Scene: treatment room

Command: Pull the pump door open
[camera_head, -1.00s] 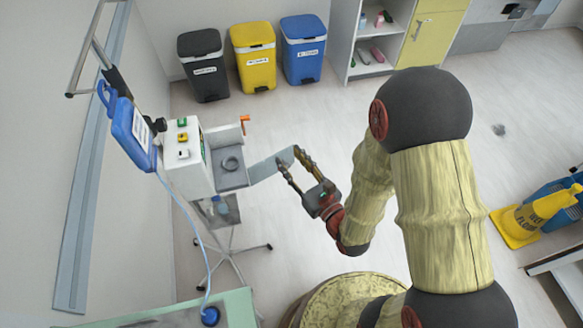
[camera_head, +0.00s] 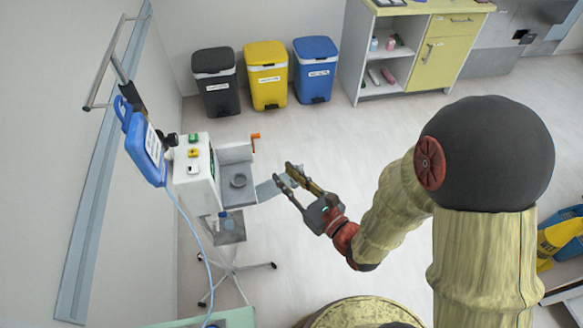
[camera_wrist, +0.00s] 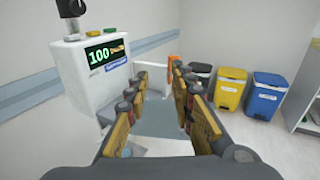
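The white pump (camera_head: 193,178) stands on a pole stand at the left; its display reads 100 in the wrist view (camera_wrist: 106,52). Its grey door (camera_head: 268,189) stands swung out from the pump's right side, showing a grey inner bay with a round part (camera_head: 238,180). An orange lever (camera_head: 255,143) sticks up at the bay's top. My gripper (camera_head: 285,178) is at the door's outer end, with fingers apart. In the wrist view the door panel (camera_wrist: 166,120) shows between the spread fingers; I cannot tell whether a finger touches it.
A blue container (camera_head: 145,148) hangs beside the pump with a tube running down. Black (camera_head: 216,88), yellow (camera_head: 268,82) and blue (camera_head: 315,75) bins stand behind, beside a shelf cabinet (camera_head: 425,50). A yellow floor sign (camera_head: 560,238) stands at right. Floor between is clear.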

